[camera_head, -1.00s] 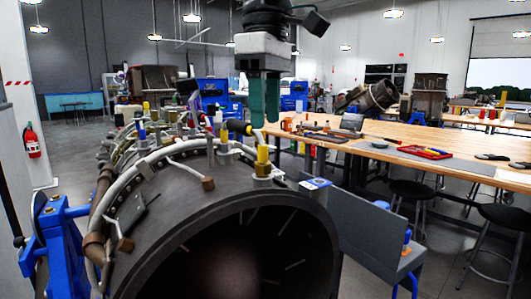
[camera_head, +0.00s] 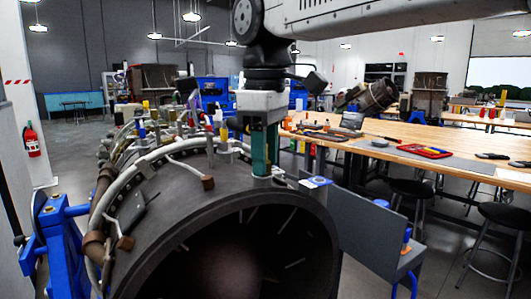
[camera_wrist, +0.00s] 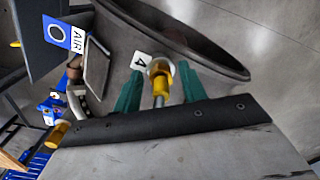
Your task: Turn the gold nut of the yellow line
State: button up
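The yellow line's fitting (camera_wrist: 161,86) stands on the dark turbine casing (camera_head: 200,195), beside a white tag marked 4 (camera_wrist: 143,61). Its gold nut (camera_wrist: 159,67) shows in the wrist view at the base of the yellow part, with a grey tube running towards the camera. My gripper (camera_wrist: 160,80) has its two green fingers on either side of the yellow fitting, with gaps on both sides, so it is open. In the head view my gripper (camera_head: 264,160) points down over the casing's near rim, and its fingers hide most of the fitting.
Other fittings and hoses (camera_head: 150,130) crowd the casing's top. A wooden workbench (camera_head: 420,138) with tools stands to the right, with stools (camera_head: 412,200) below. Grey floor shows at right.

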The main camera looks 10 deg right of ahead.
jog(key=c, duration=0.7)
jog(key=shift+c, duration=0.2)
jog(key=shift+m, duration=0.4)
jog(key=m, duration=0.3)
jog(key=shift+s, duration=0.1)
jog(key=m, duration=0.3)
jog(key=shift+a+m, duration=0.15)
jog(key=shift+m, duration=0.15)
jog(key=m, duration=0.6)
jog(key=shift+a, duration=0.15)
jog(key=shift+m, duration=0.4)
jog(key=o, duration=1)
jog(key=shift+s, duration=0.1)
